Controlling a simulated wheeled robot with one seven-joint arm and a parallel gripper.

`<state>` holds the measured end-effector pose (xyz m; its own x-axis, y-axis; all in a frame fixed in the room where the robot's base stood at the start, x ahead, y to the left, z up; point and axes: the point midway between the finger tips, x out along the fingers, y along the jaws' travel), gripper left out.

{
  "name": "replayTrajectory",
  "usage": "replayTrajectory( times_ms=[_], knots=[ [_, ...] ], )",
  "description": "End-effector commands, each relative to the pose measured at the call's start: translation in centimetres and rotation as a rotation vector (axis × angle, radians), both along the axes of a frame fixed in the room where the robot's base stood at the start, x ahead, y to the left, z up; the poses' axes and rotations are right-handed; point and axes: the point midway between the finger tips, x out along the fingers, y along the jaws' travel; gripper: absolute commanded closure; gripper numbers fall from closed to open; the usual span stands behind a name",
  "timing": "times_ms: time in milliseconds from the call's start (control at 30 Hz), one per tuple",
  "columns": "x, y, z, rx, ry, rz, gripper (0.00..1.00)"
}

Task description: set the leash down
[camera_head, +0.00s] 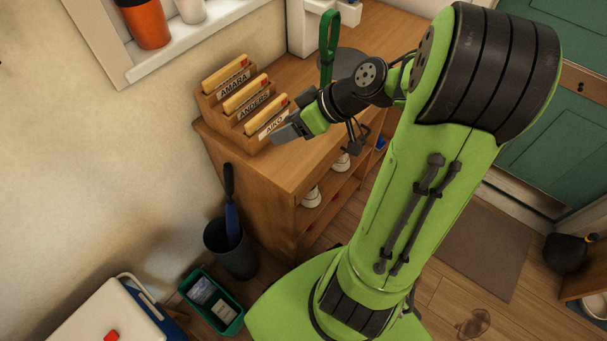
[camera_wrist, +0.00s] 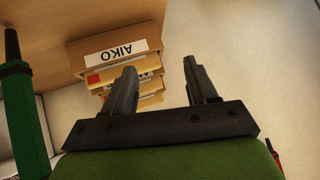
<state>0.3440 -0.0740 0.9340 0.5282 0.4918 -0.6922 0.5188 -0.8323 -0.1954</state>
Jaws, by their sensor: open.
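A green looped strap (camera_head: 329,42), which looks like the leash, stands upright above the back of the wooden cabinet top, behind my wrist. Its lower end is hidden by my arm, so I cannot tell what supports it. A green piece, probably the same strap, shows at the left edge of the wrist view (camera_wrist: 20,112), outside my fingers. My gripper (camera_head: 288,128) is at the front of the stepped letter holder, by the AIKO label. In the wrist view my gripper (camera_wrist: 163,82) has its fingers apart with nothing between them.
The letter holder (camera_head: 207,105) holds envelopes labelled AMARA, ANDERS and AIKO. The wooden cabinet (camera_head: 262,170) has bare top in front of it. A dark bin (camera_head: 232,252) with a blue-handled item, a green crate (camera_head: 212,300) and a cooler (camera_head: 105,320) stand on the floor.

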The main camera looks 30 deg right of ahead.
Motion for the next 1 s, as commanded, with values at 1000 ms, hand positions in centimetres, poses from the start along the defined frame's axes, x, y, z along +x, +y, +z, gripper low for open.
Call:
replayTrajectory(
  times_ms=[1000],
  knots=[
    [-16.0, 7.4, 7.6, -0.273, 0.237, -0.524, 0.43]
  ],
)
